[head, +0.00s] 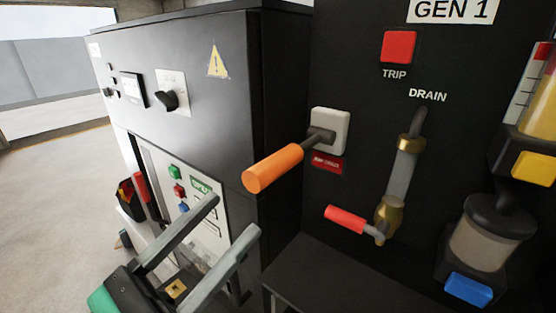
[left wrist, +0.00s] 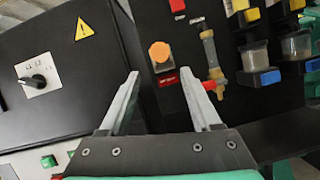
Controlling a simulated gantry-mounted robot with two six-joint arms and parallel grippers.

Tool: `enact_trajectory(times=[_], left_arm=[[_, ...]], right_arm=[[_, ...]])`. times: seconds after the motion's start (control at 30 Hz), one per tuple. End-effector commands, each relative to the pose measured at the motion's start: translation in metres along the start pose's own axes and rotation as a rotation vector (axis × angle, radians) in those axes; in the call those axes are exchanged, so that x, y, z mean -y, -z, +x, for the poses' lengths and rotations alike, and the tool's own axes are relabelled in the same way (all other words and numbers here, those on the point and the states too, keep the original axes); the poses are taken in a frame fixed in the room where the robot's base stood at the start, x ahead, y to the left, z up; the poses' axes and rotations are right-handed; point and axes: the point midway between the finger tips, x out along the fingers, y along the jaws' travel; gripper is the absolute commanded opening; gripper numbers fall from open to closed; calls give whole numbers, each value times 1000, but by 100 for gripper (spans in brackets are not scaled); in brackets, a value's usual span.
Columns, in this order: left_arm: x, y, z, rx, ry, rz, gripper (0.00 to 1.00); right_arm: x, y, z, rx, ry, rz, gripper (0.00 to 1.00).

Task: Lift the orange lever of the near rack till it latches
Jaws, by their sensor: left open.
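The orange lever (head: 273,167) sticks out from a pale switch plate (head: 332,129) on the black GEN 1 panel, with a red label below it. In the left wrist view the lever (left wrist: 160,52) shows nearly end-on, beyond and between the fingertips. My left gripper (head: 235,215) is open and empty, below and to the left of the lever in the head view and apart from it. The gripper's two fingers (left wrist: 160,78) also show in the left wrist view. My right gripper is not in view.
A red-handled drain valve (head: 346,219) sits right of and below the lever. A red TRIP button (head: 398,47) is above. A filter bowl (head: 486,235) stands at right. A dark cabinet (head: 235,90) with a rotary knob stands at left. A dark ledge (head: 330,275) runs below.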

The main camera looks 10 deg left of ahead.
Motion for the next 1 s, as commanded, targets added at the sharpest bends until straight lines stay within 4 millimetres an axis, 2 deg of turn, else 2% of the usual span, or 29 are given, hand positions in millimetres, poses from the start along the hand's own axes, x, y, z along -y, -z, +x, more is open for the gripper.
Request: enact_trajectory(times=[0.2, 0.4, 0.57, 0.8, 0.83, 1.0], left_arm=[[2, -4, 49, 0, 6, -3, 64], [1, -4, 88, 2, 4, -2, 64], [1, -2, 101, 2, 3, -1, 64], [1, -1, 103, 3, 2, 0, 64], [1, -1, 103, 3, 2, 0, 62], [1, -1, 102, 3, 2, -1, 32]], right_arm=[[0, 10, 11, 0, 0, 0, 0], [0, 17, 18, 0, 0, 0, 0], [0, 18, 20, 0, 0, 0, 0], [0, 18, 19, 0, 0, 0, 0], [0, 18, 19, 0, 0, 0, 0], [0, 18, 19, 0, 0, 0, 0]])
